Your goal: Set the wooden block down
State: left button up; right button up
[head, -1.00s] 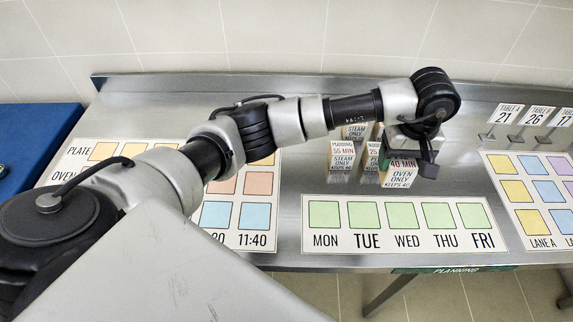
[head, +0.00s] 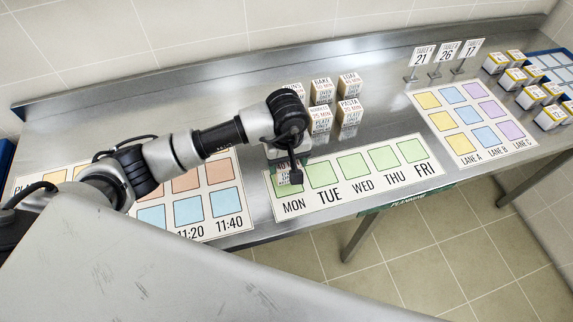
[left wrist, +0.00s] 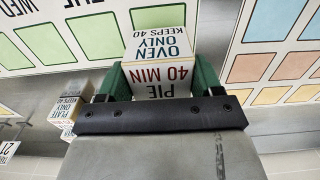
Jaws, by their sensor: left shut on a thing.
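My left gripper (head: 294,176) is shut on the wooden block, a pale block labelled "PIE 40 MIN, OVEN ONLY". The held block (left wrist: 160,62) shows clearly between the green-padded fingers in the left wrist view. In the head view it is mostly hidden by the gripper, at the MON end of the weekday mat (head: 345,190). The mat has a row of green squares marked MON to FRI. In the left wrist view a green square (left wrist: 157,16) shows just past the block. I cannot tell whether the block touches the mat. My right gripper is not in view.
Several labelled blocks (head: 348,118) stand behind the mat, close to the gripper. A time chart (head: 190,212) lies left, a lane chart (head: 463,130) right. Table signs (head: 446,55) and more blocks (head: 530,90) stand farther right. The weekday mat's other squares are empty.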

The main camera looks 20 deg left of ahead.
aim_at(287, 170)
pick_arm(q)
notch_tip(287, 170, down, 4)
jog(key=shift+r+p, duration=0.25)
jog(key=shift+p, duration=0.4)
jog(key=shift+f, duration=0.2)
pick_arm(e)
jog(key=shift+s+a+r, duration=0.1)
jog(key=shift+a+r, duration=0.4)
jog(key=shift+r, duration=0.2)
pick_arm(q)
jog(key=shift+f, duration=0.1)
jog(key=shift+f, duration=0.1)
jog(key=o, duration=1)
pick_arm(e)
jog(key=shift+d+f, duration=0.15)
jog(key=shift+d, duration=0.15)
